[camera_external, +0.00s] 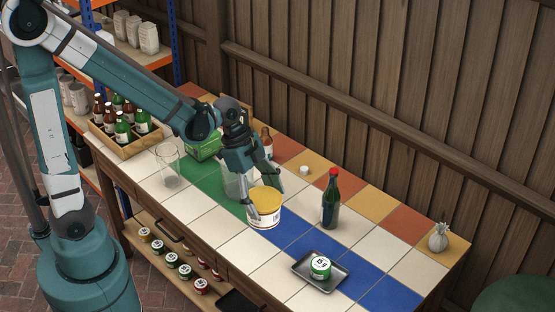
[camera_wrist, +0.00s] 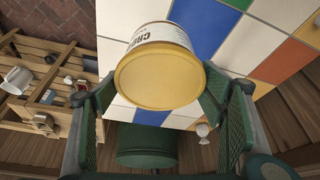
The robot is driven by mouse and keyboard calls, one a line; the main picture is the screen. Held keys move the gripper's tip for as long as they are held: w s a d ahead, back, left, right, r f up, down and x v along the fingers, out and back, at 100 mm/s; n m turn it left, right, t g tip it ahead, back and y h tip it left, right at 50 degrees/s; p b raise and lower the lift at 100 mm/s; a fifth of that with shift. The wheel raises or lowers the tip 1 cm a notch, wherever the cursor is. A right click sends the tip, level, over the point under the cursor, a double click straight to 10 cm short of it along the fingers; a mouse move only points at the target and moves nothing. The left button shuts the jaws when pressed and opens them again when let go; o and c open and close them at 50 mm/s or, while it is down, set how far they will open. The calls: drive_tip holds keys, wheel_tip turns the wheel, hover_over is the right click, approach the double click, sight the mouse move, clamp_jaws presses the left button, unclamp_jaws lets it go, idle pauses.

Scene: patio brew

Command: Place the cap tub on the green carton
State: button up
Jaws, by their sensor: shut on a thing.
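The cap tub (camera_external: 264,217) is a white tub with dark print and a yellow lid. My gripper (camera_external: 266,200) is shut on it, one finger on each side, over the middle of the tiled table. In the wrist view the tub (camera_wrist: 160,80) fills the space between the fingers, lid towards the camera and print partly visible. I cannot tell how far it is above the tiles. The green carton (camera_external: 204,149) stands farther back on the table, left of my gripper and partly hidden by my arm.
Clear glasses stand at the left (camera_external: 169,166) and just behind my gripper (camera_external: 236,184). A red-capped green bottle (camera_external: 330,205) stands right of the tub. A black tray (camera_external: 335,284) holds a green can (camera_external: 320,267). A wooden bottle crate (camera_external: 128,146) sits far left.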

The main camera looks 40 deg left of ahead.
idle(0.3)
wheel_tip(320, 180, up, 14)
drive_tip(key=f, duration=0.1)
drive_tip(key=w+a+r+n+p, duration=0.2)
drive_tip(key=w+a+p, duration=0.2)
drive_tip(key=w+a, duration=0.6)
drive_tip(key=w+a+n+t+p, duration=0.1)
drive_tip(key=w+a+n+p, duration=0.15)
drive_tip(key=a, duration=1.05)
drive_tip(key=w+a+n+y+p, duration=0.1)
drive_tip(key=w+a+p, duration=0.15)
drive_tip(key=a, duration=1.15)
drive_tip(key=w+a+n+t+p, duration=0.1)
drive_tip(key=a+p, duration=0.3)
drive_tip(key=a, duration=0.9)
drive_tip(key=shift+a+f+b, duration=0.1)
drive_tip(key=shift+f+b, duration=0.2)
drive_tip(key=shift+f, duration=2.55)
drive_tip(key=shift+f, duration=0.1)
drive_tip(key=shift+f, duration=2.85)
